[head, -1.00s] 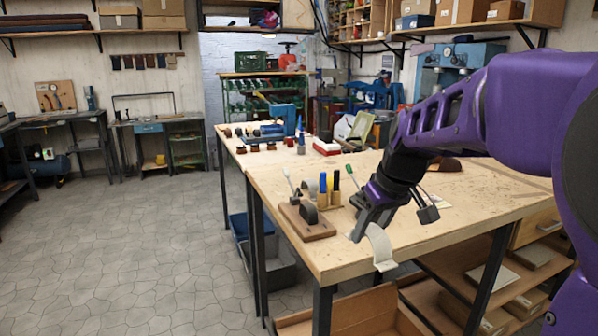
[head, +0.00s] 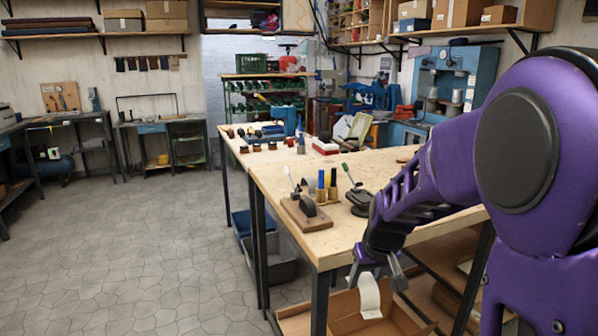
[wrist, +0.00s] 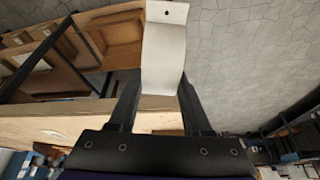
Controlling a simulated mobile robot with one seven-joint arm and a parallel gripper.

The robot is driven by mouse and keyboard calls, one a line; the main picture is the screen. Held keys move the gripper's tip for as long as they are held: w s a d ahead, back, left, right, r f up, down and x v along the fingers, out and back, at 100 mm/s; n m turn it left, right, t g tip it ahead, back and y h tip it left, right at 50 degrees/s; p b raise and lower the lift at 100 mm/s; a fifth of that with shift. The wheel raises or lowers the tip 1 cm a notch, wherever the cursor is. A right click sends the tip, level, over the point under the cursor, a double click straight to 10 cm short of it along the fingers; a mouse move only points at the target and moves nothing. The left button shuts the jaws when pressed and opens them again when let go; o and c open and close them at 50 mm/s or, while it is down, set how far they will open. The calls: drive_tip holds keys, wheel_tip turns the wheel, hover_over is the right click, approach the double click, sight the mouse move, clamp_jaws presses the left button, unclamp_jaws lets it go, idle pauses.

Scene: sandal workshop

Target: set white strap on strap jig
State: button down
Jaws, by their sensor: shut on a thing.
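The white strap (head: 370,298) is curved and hangs from my gripper (head: 373,272), off the table's front edge. In the wrist view the white strap (wrist: 164,50) sits between the two fingers of my gripper (wrist: 160,88), with a small dark hole at its far end. The strap jig (head: 307,212) is a wooden base with a dark rounded form and a light-handled lever, near the table's left front corner. It stands up and left of my gripper, apart from the strap, and bears no strap.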

sight(363, 304)
drive_tip(key=shift+m+h, duration=0.3)
drive_tip(key=shift+m, duration=0.4)
drive_tip(key=f, duration=0.2)
drive_tip(key=s+f, duration=0.1)
drive_tip(key=f, duration=0.1)
drive_tip(key=f+p, duration=0.1)
drive_tip(key=shift+s+f, duration=0.25)
drive_tip(key=shift+f, duration=0.15)
drive_tip(key=s+f, duration=0.4)
drive_tip(key=f, duration=0.2)
drive_tip(key=shift+s+f, duration=0.15)
drive_tip(key=shift+s, duration=0.2)
drive_tip(key=shift+w, duration=0.1)
